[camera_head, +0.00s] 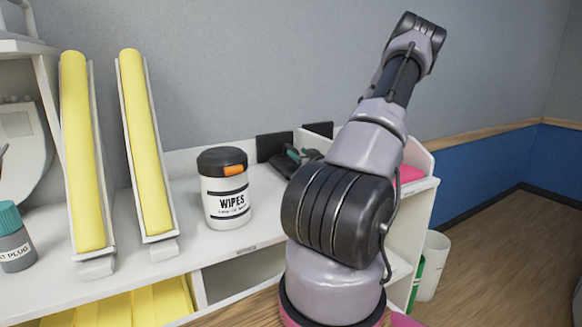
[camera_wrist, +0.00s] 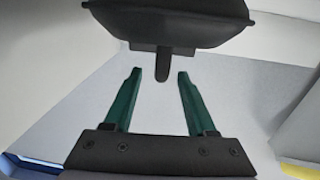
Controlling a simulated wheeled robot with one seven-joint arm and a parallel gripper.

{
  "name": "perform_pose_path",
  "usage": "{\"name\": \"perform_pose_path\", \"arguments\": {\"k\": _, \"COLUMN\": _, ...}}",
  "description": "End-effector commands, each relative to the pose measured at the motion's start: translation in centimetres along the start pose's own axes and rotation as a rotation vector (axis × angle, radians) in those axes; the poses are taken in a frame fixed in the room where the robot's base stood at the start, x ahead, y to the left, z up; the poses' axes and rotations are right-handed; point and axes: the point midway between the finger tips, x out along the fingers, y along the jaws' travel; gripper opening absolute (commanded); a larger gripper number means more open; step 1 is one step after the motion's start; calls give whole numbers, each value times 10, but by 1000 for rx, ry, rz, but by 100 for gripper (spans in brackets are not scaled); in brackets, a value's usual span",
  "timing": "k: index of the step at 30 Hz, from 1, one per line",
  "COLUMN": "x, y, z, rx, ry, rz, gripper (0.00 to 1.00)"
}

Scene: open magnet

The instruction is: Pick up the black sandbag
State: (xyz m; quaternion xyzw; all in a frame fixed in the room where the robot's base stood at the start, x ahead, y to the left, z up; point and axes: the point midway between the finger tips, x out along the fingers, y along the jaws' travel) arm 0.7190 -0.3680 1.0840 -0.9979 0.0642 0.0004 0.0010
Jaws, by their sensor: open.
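The black sandbag (camera_wrist: 170,22) fills the top of the wrist view as a dark rounded body with a narrow tab hanging toward me. My gripper (camera_wrist: 158,74) is open, its two green fingers apart and pointing at the sandbag. The tab's end lies between the fingertips in the picture; I see no contact, and the depth is unclear. In the head view my gripper (camera_head: 293,155) is partly hidden by my arm, over the back of the white counter. Flat black shapes (camera_head: 272,147) stand behind it; I cannot tell whether they belong to the sandbag.
A wipes tub (camera_head: 226,190) stands on the white counter (camera_head: 190,215) left of my arm. Two yellow pads in tilted white holders (camera_head: 150,150) and a teal-capped bottle (camera_head: 14,245) stand further left. A pink item (camera_head: 411,174) and white bin (camera_head: 433,265) are at right.

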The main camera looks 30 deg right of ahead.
Motion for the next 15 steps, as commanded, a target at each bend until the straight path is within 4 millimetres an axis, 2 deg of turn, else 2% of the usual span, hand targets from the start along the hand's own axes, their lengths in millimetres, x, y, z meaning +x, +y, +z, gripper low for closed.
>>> {"name": "perform_pose_path", "arguments": {"k": 1, "x": 7, "y": -1, "z": -2, "rx": -3, "ry": 4, "rz": -3, "gripper": 57}}
{"name": "perform_pose_path", "arguments": {"k": 8, "x": 24, "y": -1, "z": -2, "rx": -3, "ry": 3, "rz": -3, "gripper": 57}}
{"name": "perform_pose_path", "arguments": {"k": 15, "x": 58, "y": -1, "z": -2, "rx": -1, "ry": 2, "rz": -3, "gripper": 57}}
